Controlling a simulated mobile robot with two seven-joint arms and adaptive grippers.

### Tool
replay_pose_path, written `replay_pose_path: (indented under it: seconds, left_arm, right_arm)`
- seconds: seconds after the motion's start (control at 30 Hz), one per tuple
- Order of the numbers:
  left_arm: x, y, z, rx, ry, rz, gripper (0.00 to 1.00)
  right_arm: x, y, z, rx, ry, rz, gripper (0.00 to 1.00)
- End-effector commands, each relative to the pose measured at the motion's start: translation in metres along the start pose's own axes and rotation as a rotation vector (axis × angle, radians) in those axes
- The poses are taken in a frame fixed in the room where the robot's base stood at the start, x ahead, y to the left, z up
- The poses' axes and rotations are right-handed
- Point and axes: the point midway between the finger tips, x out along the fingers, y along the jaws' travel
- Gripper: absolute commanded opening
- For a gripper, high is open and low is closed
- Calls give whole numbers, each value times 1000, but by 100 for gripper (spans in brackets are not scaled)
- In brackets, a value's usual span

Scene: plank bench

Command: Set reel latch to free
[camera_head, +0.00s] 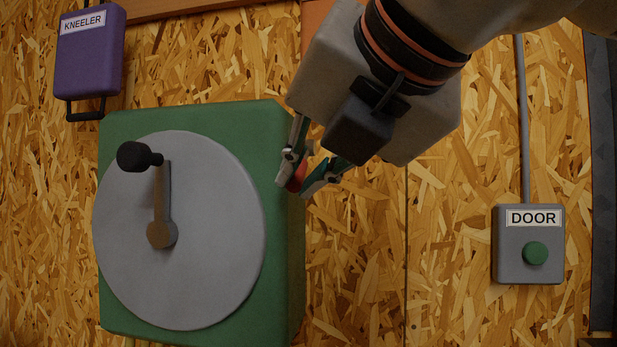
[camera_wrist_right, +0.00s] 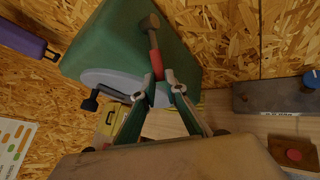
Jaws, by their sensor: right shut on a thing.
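A green reel box (camera_head: 285,240) is fixed to the chipboard wall, with a grey disc (camera_head: 215,270) and a crank with a black knob (camera_head: 135,156) on its front. In the right wrist view, a lever with a red grip (camera_wrist_right: 154,62) runs from a brown end (camera_wrist_right: 150,22) on the side of the green box; I take it for the reel latch. My right gripper (camera_head: 297,180) is shut on the red grip, with a fingertip on each side. In the head view the fingers and hand hide most of the lever. My left gripper is not in view.
A purple case labelled KNEELER (camera_head: 90,55) hangs at upper left. A grey DOOR box (camera_head: 508,262) with a green button (camera_head: 535,253) is on the wall at right. The wrist view also shows a red round button (camera_wrist_right: 293,155) and a yellow box (camera_wrist_right: 108,119).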

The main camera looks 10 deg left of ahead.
Motion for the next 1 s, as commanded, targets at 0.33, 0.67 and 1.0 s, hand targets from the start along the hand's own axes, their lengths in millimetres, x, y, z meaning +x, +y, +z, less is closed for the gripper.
replay_pose_path:
  seconds: [0.33,0.67,1.0]
  left_arm:
    - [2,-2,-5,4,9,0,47]
    - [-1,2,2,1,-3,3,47]
    - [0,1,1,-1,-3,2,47]
  right_arm:
    - [0,0,0,0,0,-1,20]
    - [0,0,0,0,0,0,29]
    - [-36,1,2,0,-4,3,29]
